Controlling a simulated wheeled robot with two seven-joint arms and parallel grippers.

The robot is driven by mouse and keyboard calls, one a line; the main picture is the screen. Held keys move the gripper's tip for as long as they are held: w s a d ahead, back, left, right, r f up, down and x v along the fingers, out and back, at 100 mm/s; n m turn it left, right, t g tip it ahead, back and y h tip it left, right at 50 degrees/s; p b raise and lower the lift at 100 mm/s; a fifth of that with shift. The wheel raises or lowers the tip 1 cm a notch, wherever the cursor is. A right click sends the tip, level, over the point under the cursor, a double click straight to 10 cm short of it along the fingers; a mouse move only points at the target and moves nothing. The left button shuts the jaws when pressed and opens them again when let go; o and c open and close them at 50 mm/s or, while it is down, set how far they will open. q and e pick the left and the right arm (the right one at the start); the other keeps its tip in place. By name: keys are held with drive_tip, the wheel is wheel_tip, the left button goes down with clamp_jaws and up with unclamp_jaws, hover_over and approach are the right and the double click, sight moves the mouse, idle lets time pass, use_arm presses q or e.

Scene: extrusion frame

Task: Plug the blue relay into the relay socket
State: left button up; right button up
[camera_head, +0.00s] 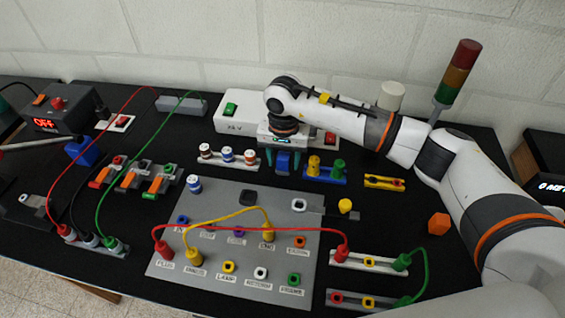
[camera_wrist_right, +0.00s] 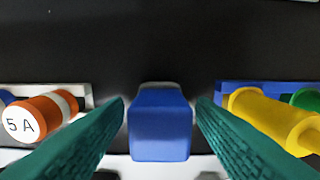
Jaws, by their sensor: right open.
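A blue block that looks like the relay (camera_head: 283,164) stands on the black table, behind the grey label panel. In the right wrist view the blue block (camera_wrist_right: 160,125) sits centred between the fingers, with a pale part at its far end. My right gripper (camera_head: 283,153) is over it, with its teal fingers open on either side. In the right wrist view the right gripper (camera_wrist_right: 160,108) shows a dark gap on each side of the block. I cannot tell for sure which part is the relay socket. My left gripper is not in view.
A fuse row (camera_head: 228,163) stands close to the left, and a blue holder with yellow and green plugs (camera_head: 325,178) close to the right. A white box (camera_head: 240,112) is behind.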

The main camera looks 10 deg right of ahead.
sight(283, 155)
drive_tip(key=shift+c, duration=0.2)
clamp_jaws()
drive_tip(key=shift+r, duration=0.15)
drive_tip(key=shift+r+p, duration=0.85)
drive_tip(key=shift+r, duration=2)
drive_tip(key=s+d+r+n, duration=0.1)
drive_tip(key=s+d, duration=0.3)
drive_tip(key=s, duration=0.4)
drive_tip(key=s+d+r+n, duration=0.1)
drive_tip(key=s+d+n, duration=0.2)
drive_tip(key=s, duration=0.6)
drive_tip(key=shift+d+n, duration=0.3)
drive_tip(key=shift+d, duration=0.15)
drive_tip(key=shift+w+a, duration=0.1)
